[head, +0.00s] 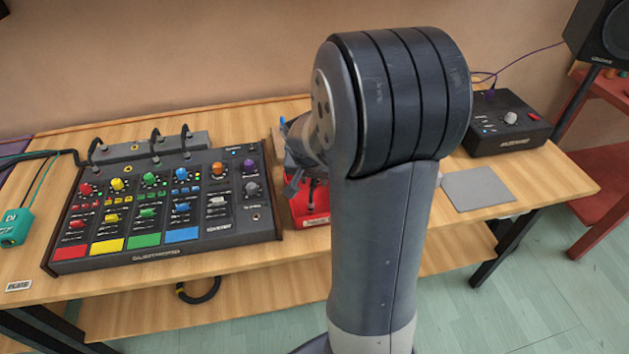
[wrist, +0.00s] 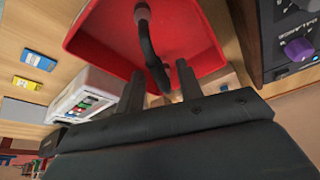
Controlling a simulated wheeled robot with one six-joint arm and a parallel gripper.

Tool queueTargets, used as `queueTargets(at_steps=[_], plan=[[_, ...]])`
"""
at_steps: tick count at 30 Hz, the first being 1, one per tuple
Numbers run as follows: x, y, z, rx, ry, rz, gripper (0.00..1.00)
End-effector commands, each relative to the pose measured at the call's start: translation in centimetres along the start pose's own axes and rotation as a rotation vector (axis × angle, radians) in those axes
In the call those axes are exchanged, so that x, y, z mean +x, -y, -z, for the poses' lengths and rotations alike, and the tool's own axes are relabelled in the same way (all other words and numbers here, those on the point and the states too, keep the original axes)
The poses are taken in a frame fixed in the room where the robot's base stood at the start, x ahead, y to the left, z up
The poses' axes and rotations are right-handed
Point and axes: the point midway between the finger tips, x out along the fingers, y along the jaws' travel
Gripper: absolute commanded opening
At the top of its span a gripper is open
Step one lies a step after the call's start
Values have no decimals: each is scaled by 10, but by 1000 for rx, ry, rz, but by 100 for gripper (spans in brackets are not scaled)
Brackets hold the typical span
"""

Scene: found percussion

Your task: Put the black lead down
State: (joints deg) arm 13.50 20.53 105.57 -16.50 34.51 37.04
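The black lead (wrist: 150,45) shows in the wrist view with its grey plug end (wrist: 142,12) over the red tray (wrist: 85,35). It runs down between the two fingers of my gripper (wrist: 161,88). The fingers stand apart, with gaps visible beside the lead, so the gripper looks open around it. Whether the lead rests on the tray floor is hard to tell. In the head view the red tray (head: 318,219) sits just right of the mixer, and my arm hides much of it and most of the gripper.
The mixer (head: 165,215) with coloured knobs and short black leads fills the left of the wooden table. A grey pad (head: 478,188) and a black box (head: 505,122) with a purple lead are at the right. A teal box (head: 14,228) is at the far left.

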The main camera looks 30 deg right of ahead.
Motion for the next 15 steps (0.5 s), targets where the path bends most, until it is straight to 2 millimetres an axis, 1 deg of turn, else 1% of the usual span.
queueTargets(at_steps=[1,6,12,15], plan=[[-13,0,2,0,-5,2,35],[-46,0,1,1,-5,2,35],[-75,0,1,0,-3,1,35],[-83,0,1,1,-2,1,35]])
